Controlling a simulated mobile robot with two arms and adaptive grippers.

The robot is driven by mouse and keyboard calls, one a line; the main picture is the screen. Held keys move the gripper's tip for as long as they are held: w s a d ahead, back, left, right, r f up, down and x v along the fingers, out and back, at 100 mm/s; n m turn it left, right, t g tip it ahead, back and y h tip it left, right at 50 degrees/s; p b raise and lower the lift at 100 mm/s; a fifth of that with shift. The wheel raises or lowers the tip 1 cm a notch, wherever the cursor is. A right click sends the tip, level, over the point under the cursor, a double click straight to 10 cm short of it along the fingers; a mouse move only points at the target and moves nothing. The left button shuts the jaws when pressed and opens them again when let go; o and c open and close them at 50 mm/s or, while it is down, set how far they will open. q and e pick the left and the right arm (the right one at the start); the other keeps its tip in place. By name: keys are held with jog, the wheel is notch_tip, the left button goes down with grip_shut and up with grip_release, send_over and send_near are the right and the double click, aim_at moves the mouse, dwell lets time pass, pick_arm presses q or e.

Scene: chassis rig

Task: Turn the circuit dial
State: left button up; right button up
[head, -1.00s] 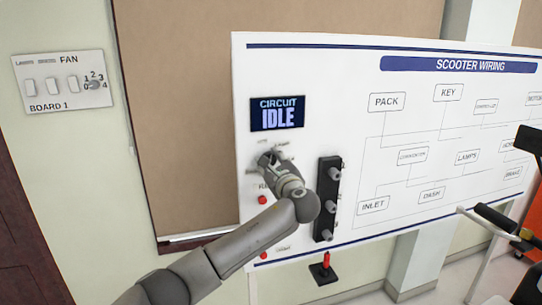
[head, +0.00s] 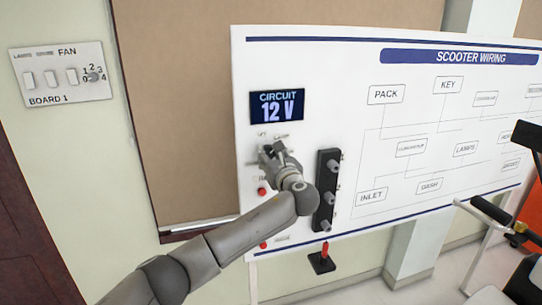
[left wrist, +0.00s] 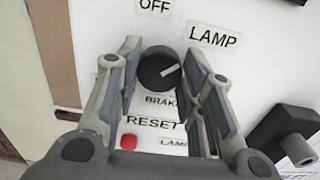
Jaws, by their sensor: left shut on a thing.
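The circuit dial (left wrist: 158,70) is a round black knob with a white pointer mark, on the white wiring board (head: 350,150). In the left wrist view its mark points right and slightly up, below the LAMP label (left wrist: 213,38). My left gripper (left wrist: 162,62) has its fingers on either side of the dial and is shut on it. In the head view the left gripper (head: 276,153) hides the dial. The circuit display (head: 277,106) above it reads 12 V. My right gripper is not in view.
A black strip with several knobs (head: 327,190) stands close to the right of my left gripper. A red button (left wrist: 129,141) sits below the dial by the RESET label. A fan switch board (head: 62,75) is on the left wall. Scooter handlebars (head: 490,212) are at right.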

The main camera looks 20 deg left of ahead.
pick_arm(q)
jog(key=o, duration=1)
jog(key=shift+o, duration=0.2)
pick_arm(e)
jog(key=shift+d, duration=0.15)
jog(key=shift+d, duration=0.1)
pick_arm(q)
jog(key=v, duration=1.2)
